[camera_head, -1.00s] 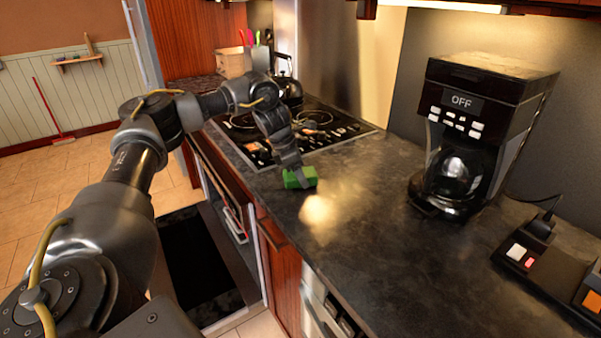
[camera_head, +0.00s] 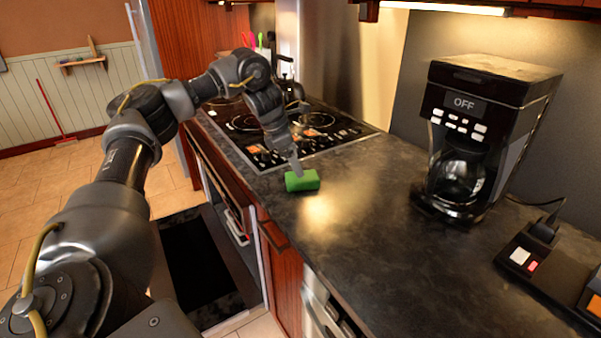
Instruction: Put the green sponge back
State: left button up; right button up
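The green sponge (camera_head: 302,181) lies on the dark countertop (camera_head: 375,215), near its front edge and just right of the cooktop. My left gripper (camera_head: 297,168) points down just above and behind the sponge. Its fingertips are small and seen edge-on, so I cannot tell whether they are apart or whether they touch the sponge. My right gripper is not in view.
A black cooktop (camera_head: 291,130) with a kettle (camera_head: 291,90) lies behind the sponge. A coffee maker (camera_head: 480,135) marked OFF stands at the right. A power strip (camera_head: 548,265) lies nearer. The counter around the sponge is clear.

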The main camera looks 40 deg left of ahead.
pick_arm(q)
jog(key=p+v, duration=0.2)
jog(key=v, duration=0.4)
jog(key=shift+f, duration=0.1)
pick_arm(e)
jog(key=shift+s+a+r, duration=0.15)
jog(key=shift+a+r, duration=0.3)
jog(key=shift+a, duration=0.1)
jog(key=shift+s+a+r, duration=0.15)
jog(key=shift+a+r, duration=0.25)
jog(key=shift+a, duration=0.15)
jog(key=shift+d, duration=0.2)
